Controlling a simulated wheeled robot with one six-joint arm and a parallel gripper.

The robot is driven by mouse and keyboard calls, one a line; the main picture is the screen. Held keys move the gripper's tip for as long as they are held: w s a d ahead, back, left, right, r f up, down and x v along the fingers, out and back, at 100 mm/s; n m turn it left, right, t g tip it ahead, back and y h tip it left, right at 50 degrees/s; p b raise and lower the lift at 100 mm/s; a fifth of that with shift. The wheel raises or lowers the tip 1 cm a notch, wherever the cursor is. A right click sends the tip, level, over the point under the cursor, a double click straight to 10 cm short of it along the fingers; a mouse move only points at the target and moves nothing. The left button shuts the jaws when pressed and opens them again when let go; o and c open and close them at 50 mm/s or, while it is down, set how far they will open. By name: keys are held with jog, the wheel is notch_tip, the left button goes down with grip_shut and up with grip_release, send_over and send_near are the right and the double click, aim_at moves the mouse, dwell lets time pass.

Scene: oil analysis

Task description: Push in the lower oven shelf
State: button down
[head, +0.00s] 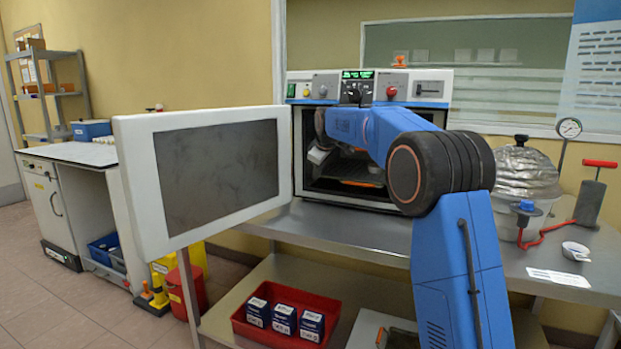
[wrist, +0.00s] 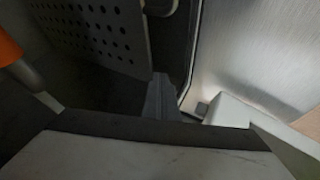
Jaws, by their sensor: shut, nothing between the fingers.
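The oven (head: 297,180) stands on the steel bench with its white-framed door (head: 215,175) swung wide open to the left. My arm reaches into the oven's mouth. My gripper (wrist: 160,97) shows in the wrist view as dark fingers, shut and empty. They point at the dark interior beside a perforated panel (wrist: 90,30). In the head view an orange patch (head: 362,183) shows low inside the oven, near the lower shelf's level. The shelf's edges are mostly hidden by my arm and shadow, so I cannot tell how far out it sits.
A bright metal panel (wrist: 255,45) lies close right of my gripper. An orange object (wrist: 10,50) is at the left. A foil-covered vessel (head: 525,172), a gauge (head: 569,128) and a small white cup (head: 576,251) stand on the bench's right. A red tray (head: 245,328) sits below.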

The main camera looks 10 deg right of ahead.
jog(key=shift+w+d, duration=0.55)
jog(key=shift+w, duration=0.2)
jog(key=shift+w+d+r, duration=0.15)
jog(key=shift+w, duration=0.05)
jog(key=shift+r, duration=0.15)
